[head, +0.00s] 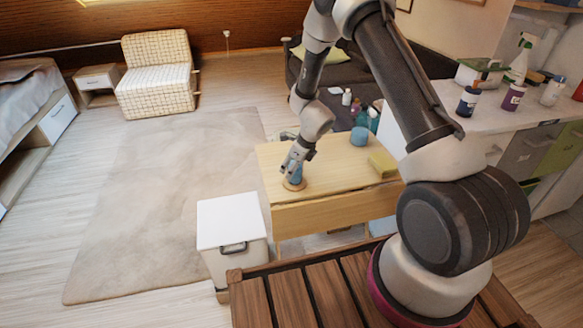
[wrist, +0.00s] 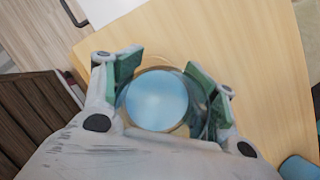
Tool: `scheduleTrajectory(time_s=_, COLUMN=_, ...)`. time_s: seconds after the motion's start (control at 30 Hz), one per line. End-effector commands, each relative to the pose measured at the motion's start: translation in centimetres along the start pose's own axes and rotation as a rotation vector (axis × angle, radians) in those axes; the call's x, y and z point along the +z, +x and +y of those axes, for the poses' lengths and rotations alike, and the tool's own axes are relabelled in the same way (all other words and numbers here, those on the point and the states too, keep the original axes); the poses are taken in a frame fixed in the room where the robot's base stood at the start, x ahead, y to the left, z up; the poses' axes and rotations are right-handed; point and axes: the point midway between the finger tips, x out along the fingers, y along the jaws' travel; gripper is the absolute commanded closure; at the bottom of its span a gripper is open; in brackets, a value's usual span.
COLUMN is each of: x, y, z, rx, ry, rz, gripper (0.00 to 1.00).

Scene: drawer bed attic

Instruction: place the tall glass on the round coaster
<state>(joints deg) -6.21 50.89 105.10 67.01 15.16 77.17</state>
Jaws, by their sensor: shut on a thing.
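The tall glass (head: 294,166) is bluish and stands upright between my gripper's fingers near the left end of the wooden table. In the wrist view I look down on its round blue shape (wrist: 156,101). My gripper (head: 297,158) is shut on the glass, with a green-padded finger on each side of it in the wrist view (wrist: 172,84). The round coaster (head: 294,185) is a tan disc under the glass. Its rim shows a little around the glass in the wrist view (wrist: 154,59). I cannot tell whether the glass touches the coaster.
The wooden table (head: 335,178) also holds a blue cup-like object (head: 359,136) and a yellow block (head: 383,163) to the right. A white bin (head: 230,225) stands in front of the table. A counter with bottles (head: 468,100) is at the right.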

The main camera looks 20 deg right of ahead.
Motion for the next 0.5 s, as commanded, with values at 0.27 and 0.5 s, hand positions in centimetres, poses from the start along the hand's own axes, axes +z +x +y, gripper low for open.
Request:
scheduleTrajectory(time_s=0.27, x=-0.09, y=0.21, z=0.00, rx=0.000, ry=0.000, rz=0.000, gripper=0.26)
scheduleTrajectory(time_s=0.5, x=-0.10, y=0.21, z=0.01, rx=0.000, ry=0.000, rz=0.000, gripper=0.20)
